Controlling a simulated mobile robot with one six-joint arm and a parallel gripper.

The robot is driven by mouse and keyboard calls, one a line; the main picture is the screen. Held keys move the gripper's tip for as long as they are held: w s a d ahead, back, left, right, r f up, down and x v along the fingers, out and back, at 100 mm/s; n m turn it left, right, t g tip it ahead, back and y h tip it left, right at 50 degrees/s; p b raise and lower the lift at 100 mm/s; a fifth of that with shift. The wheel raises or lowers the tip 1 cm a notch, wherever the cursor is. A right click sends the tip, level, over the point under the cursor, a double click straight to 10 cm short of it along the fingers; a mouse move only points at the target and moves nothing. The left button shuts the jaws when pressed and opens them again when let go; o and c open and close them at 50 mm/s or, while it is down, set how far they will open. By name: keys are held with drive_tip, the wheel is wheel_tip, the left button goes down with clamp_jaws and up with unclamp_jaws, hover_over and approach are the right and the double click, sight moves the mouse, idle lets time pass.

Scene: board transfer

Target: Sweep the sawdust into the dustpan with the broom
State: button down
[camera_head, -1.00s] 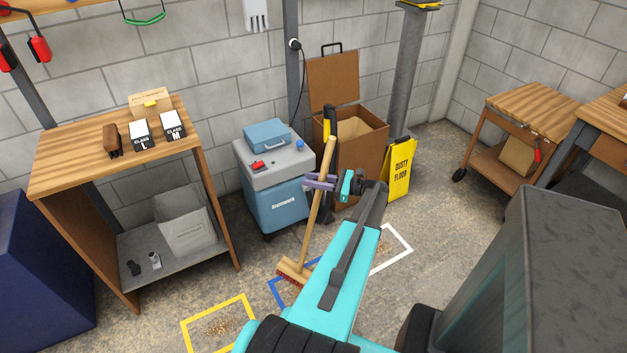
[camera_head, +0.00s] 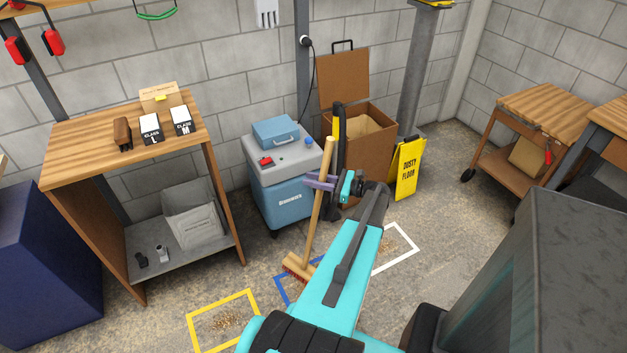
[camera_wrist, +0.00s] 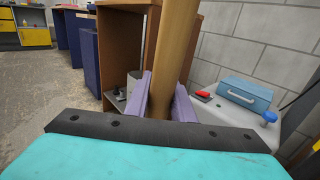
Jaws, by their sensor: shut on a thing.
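My gripper (camera_head: 320,182) is shut on the wooden handle of the broom (camera_head: 318,212). The handle stands nearly upright between the purple fingers, and the wrist view shows it there too (camera_wrist: 165,60). The broom head (camera_head: 298,267), with reddish bristles, is low at the floor by the blue taped outline (camera_head: 281,290); I cannot tell if it touches the floor. Sawdust (camera_head: 224,322) lies inside the yellow taped outline (camera_head: 190,322). More sawdust (camera_head: 388,246) shows in the white taped outline (camera_head: 413,255). My arm hides part of the blue and white outlines. I see no clear dustpan.
A wooden shelf unit (camera_head: 75,150) stands at left, beside a dark blue cabinet (camera_head: 45,250). Behind the broom are a blue-grey vacuum (camera_head: 282,205), a brown bin (camera_head: 370,170) and a yellow sign (camera_head: 406,168). A wooden cart (camera_head: 545,105) is at right. Floor between is open.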

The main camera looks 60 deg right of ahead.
drive_tip(key=w+a, duration=0.2)
drive_tip(key=shift+a+r, duration=0.1)
drive_tip(key=shift+a, duration=0.25)
drive_tip(key=shift+w+a, duration=0.1)
idle(0.5)
drive_tip(key=shift+w+a+f, duration=0.1)
drive_tip(key=shift+w+a, duration=0.4)
drive_tip(key=shift+a, duration=0.2)
drive_tip(key=shift+w+a+f, duration=0.1)
drive_tip(key=shift+w+a, duration=0.35)
drive_tip(key=shift+a, duration=0.2)
drive_tip(key=shift+w+a, duration=0.1)
drive_tip(key=shift+a, duration=0.05)
drive_tip(key=shift+w+a+r, duration=0.1)
drive_tip(key=shift+w+a, duration=0.85)
drive_tip(key=shift+a, duration=0.3)
